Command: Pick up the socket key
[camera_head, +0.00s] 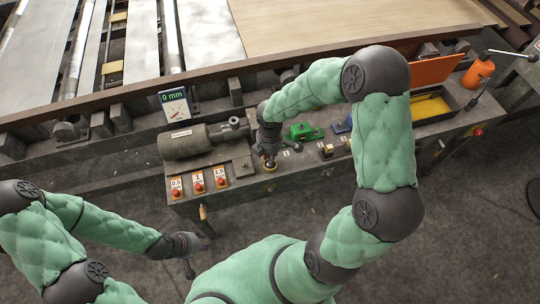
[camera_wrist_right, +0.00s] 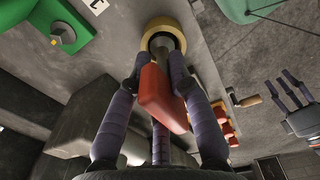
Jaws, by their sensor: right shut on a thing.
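The socket key, seen as a red handle (camera_wrist_right: 160,98), sits between the fingers of my right gripper (camera_wrist_right: 160,85) in the right wrist view. The fingers are shut on it, and its far end points toward a brass ring (camera_wrist_right: 163,32) on the bench. Whether the key is inside the ring or just above it I cannot tell. In the head view my right gripper (camera_head: 267,158) is over the brass ring (camera_head: 269,168) at the bench's front, and the key is mostly hidden. My left gripper (camera_head: 190,258) is empty in front of the bench, its fingers spread.
Buttons labelled 0.5, 1 and 1.5 (camera_head: 198,184) are left of the ring, below a grey motor (camera_head: 188,142). A "0 mm" display (camera_head: 175,105) stands behind. A green block (camera_head: 303,132) and an open orange box (camera_head: 432,105) lie to the right. A wooden handle (camera_head: 203,212) juts from the front.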

